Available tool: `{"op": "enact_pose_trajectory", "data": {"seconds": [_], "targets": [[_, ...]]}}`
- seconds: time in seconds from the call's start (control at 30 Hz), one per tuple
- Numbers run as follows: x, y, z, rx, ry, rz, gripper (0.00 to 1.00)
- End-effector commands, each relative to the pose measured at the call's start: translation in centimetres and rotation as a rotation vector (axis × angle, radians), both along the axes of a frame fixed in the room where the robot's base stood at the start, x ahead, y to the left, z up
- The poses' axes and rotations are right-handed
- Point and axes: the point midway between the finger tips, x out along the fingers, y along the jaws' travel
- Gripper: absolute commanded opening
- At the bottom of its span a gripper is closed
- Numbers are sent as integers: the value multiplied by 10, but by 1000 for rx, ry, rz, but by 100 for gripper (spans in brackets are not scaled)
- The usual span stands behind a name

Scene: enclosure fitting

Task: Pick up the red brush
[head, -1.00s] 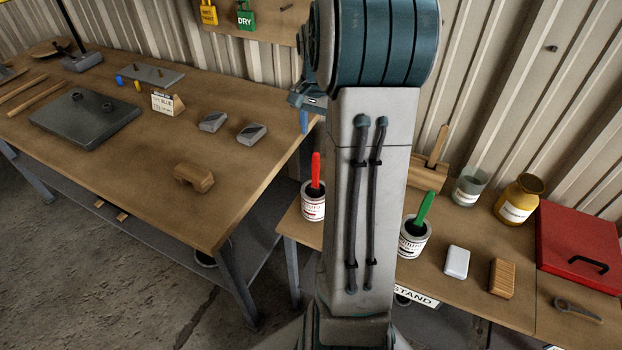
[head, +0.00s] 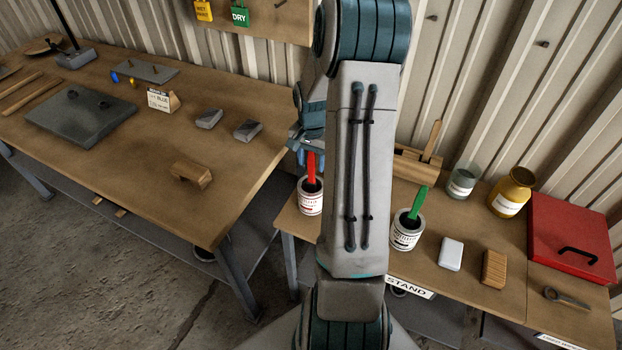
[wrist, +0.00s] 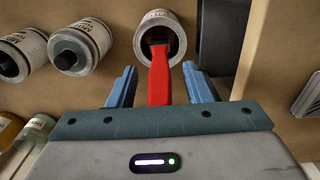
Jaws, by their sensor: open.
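The red brush (head: 311,170) stands handle up in a white tin (head: 310,198) on the stand at the right. In the wrist view the red brush (wrist: 159,78) leans out of its tin (wrist: 157,22), its handle reaching between the two blue fingers. My gripper (wrist: 163,80) is open, with one finger on each side of the handle and gaps showing on both sides. In the head view my gripper (head: 310,148) is by the top of the handle, partly hidden by my arm.
A second tin (head: 406,232) with a green brush (head: 416,203) stands to the right. A white block (head: 451,253), a wooden block (head: 494,268), jars and a red case (head: 572,240) lie further right. The larger workbench (head: 130,175) edge is close on the left.

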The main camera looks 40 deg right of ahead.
Motion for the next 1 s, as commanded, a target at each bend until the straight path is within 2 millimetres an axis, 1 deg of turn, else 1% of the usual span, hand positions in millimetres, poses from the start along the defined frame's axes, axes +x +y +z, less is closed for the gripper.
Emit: {"op": "enact_pose_trajectory", "data": {"seconds": [0.03,0.13,0.37,0.47,0.5,0.53,0.87,0.97,1.0], "targets": [[-1,0,-5,2,2,0,45],[0,0,-11,1,1,0,45],[0,0,-12,0,0,0,45],[0,0,-12,0,0,0,20],[0,0,-12,0,0,0,9],[0,0,-12,0,0,1,1],[0,0,-10,-1,-1,1,0],[1,0,-2,-3,-2,1,0],[1,0,4,-3,-4,1,0]]}}
